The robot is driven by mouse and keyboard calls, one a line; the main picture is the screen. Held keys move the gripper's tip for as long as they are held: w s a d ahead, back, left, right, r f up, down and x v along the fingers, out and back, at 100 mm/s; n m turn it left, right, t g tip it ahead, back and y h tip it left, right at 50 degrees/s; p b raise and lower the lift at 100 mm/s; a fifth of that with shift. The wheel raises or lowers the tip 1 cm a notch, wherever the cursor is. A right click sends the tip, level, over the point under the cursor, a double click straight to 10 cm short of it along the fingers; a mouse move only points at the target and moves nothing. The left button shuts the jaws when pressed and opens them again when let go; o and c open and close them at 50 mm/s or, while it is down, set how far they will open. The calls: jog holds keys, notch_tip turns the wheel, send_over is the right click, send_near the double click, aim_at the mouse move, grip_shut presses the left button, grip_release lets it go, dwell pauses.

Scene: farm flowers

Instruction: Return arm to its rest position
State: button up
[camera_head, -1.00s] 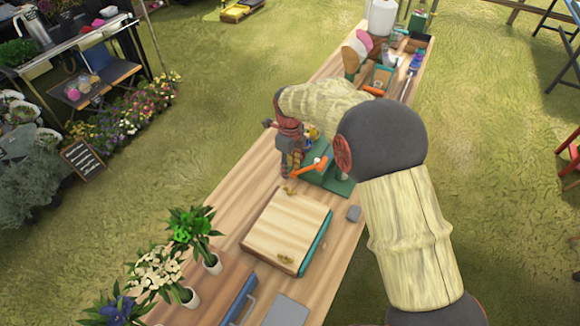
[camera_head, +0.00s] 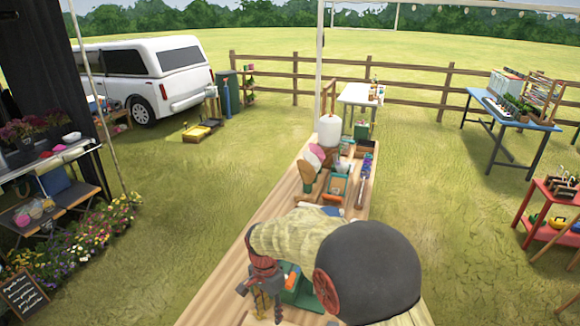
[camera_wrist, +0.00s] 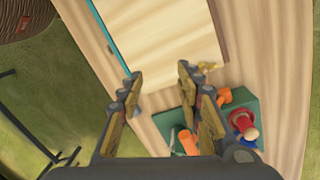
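My gripper (camera_head: 264,302) hangs over the long wooden table (camera_head: 240,262), beside a green item with an orange part (camera_head: 292,285). In the wrist view my gripper (camera_wrist: 158,76) has its two fingers spread apart with nothing between them. Below the fingers there is bare wood and the near edge of a pale wooden board (camera_wrist: 165,35). My arm is bent, reaching over the table from the right in the head view.
A green base (camera_wrist: 240,110) with orange and red parts lies close to the right finger. Farther along the table stand a white container (camera_head: 329,130), several tools and a wooden box (camera_head: 366,148). A blue table (camera_head: 510,122) stands far right.

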jog(key=s+d+r+n+t+b, duration=0.2)
jog(key=s+d+r+n+t, duration=0.1)
jog(key=s+d+r, duration=0.6)
jog(key=s+d+r+n+t+b, duration=0.3)
jog(key=s+d+r, duration=0.6)
jog(key=s+d, duration=0.6)
jog(key=shift+d+r+n, duration=0.35)
jog(key=shift+d+n, duration=0.05)
jog(key=shift+n, duration=0.7)
